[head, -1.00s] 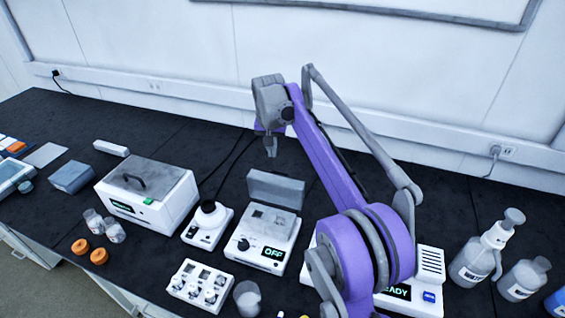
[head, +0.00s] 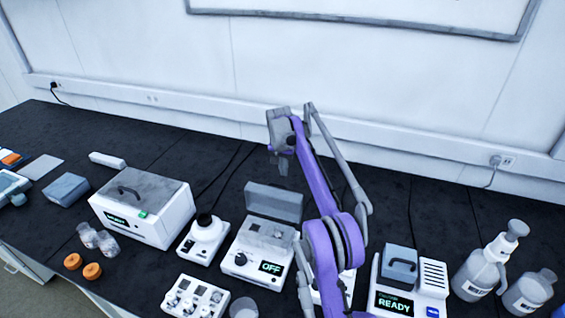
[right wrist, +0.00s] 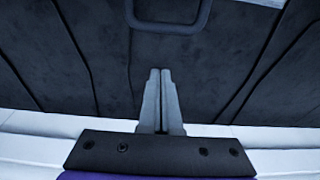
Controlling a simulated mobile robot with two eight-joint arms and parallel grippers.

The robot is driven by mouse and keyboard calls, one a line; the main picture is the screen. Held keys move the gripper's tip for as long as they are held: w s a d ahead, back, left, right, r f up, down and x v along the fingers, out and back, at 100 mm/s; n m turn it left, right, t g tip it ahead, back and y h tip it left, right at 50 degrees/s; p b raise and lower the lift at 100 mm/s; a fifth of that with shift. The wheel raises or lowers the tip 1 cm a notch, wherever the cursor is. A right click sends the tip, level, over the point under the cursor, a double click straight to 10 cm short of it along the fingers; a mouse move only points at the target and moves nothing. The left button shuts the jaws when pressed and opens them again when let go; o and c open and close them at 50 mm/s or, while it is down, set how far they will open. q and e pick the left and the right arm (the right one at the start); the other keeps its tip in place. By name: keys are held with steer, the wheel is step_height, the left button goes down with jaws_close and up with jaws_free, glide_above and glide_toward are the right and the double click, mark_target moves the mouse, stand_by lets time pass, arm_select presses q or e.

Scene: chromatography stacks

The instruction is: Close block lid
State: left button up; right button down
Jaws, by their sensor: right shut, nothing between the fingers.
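The block heater (head: 245,262) is a white box with a knob and a display reading OFF. Its grey lid (head: 273,201) stands open, upright at the back edge of the box. My right gripper (head: 283,181) is just behind and above the lid in the head view. In the right wrist view its two fingers (right wrist: 161,72) are together, with nothing between them. A grey handle loop (right wrist: 168,22), apparently the lid's, shows at the top of that view, apart from the fingertips. My left gripper is not in view.
A white stirrer-like device (head: 203,240) stands left of the block. Dark bench and cables lie behind.

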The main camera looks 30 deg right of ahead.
steer(key=shift+s+a+f+b, duration=0.2)
steer(key=shift+s+a, duration=0.4)
steer(key=shift+a, duration=0.15)
steer(key=shift+s+a+f+b, duration=0.15)
steer(key=shift+s+a, duration=0.4)
steer(key=shift+a, duration=0.15)
steer(key=shift+s+a, duration=0.1)
steer(key=shift+a, duration=0.05)
steer(key=shift+s+a+r+t+h+b, duration=0.2)
steer(key=shift+s+r+t+h+b, duration=0.1)
steer(key=shift+t+b, duration=0.1)
